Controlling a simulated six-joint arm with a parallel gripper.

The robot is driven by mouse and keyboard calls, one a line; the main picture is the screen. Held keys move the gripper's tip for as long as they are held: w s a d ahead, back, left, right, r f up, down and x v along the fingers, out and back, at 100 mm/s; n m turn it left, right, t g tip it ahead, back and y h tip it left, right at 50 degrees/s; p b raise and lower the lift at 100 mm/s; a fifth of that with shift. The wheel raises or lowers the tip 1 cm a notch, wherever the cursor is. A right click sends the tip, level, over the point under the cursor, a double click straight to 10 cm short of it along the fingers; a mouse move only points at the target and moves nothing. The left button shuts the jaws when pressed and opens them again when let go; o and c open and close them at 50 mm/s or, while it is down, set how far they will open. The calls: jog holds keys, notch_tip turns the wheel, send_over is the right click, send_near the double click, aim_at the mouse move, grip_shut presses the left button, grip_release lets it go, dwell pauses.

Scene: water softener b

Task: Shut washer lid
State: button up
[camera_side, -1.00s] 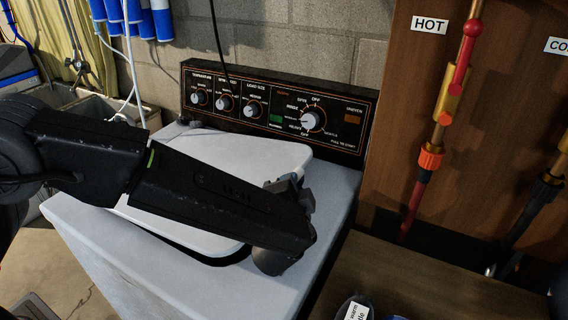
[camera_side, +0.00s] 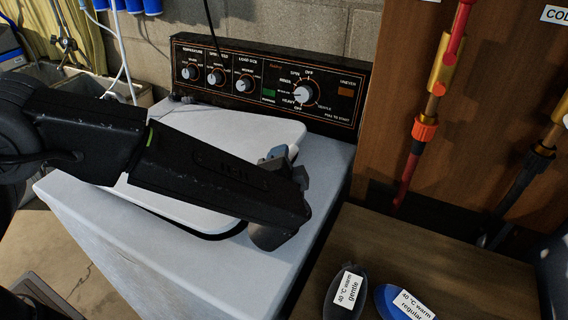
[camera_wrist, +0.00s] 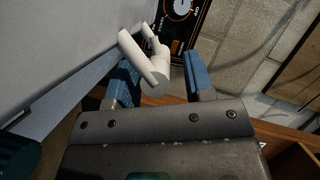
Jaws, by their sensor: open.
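The washer's white lid (camera_side: 200,125) lies nearly flat over the washer top (camera_side: 110,225) in the side view, with a dark gap along its front edge. My gripper (camera_side: 283,163) is at the lid's right side, and my arm hides part of the lid. In the wrist view my gripper (camera_wrist: 160,80) is open, its two blue fingers apart. A pale piece (camera_wrist: 143,60) shows between or just beyond the fingers; I cannot tell what it is or whether they touch it. A broad pale washer surface (camera_wrist: 50,55) fills the left of the wrist view.
The black control panel (camera_side: 265,85) stands behind the lid. To the right are red-handled pipes (camera_side: 425,130) on a wooden board. A wooden surface (camera_side: 440,260) at the lower right holds a dark labelled piece (camera_side: 346,293) and a blue one (camera_side: 405,302).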

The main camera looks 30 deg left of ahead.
jog(key=v, duration=1.4)
jog(key=shift+a, duration=0.1)
jog(key=shift+c, duration=0.3)
jog(key=shift+w+a, duration=0.15)
jog(key=shift+a, duration=0.05)
jog(key=shift+c, duration=0.6)
jog(key=a+n+g+y, duration=0.1)
jog(key=w+a+n+g+y, duration=0.1)
jog(key=a+g, duration=0.1)
jog(key=w+a+n+g, duration=0.1)
jog(key=a+g, duration=0.1)
jog(key=shift+a+n+y, duration=0.15)
jog(key=shift+n+y, duration=0.25)
jog(key=c, duration=0.5)
jog(key=a+n+g, duration=0.1)
jog(key=g, duration=0.1)
jog(key=a+n+g+h, duration=0.1)
jog(key=g, duration=0.1)
jog(key=w+a+r+n+g, duration=0.1)
jog(key=g, duration=0.1)
jog(key=shift+a+h, duration=0.3)
grip_shut()
jog(key=w+r+n+g+h, duration=0.2)
jog(key=w+r+g+h, duration=0.2)
jog(key=r+h, duration=0.45)
jog(key=f, duration=1.2)
jog(key=shift+w+d+f, duration=0.2)
jog(key=shift+d+f, duration=0.1)
jog(key=shift+f, duration=0.1)
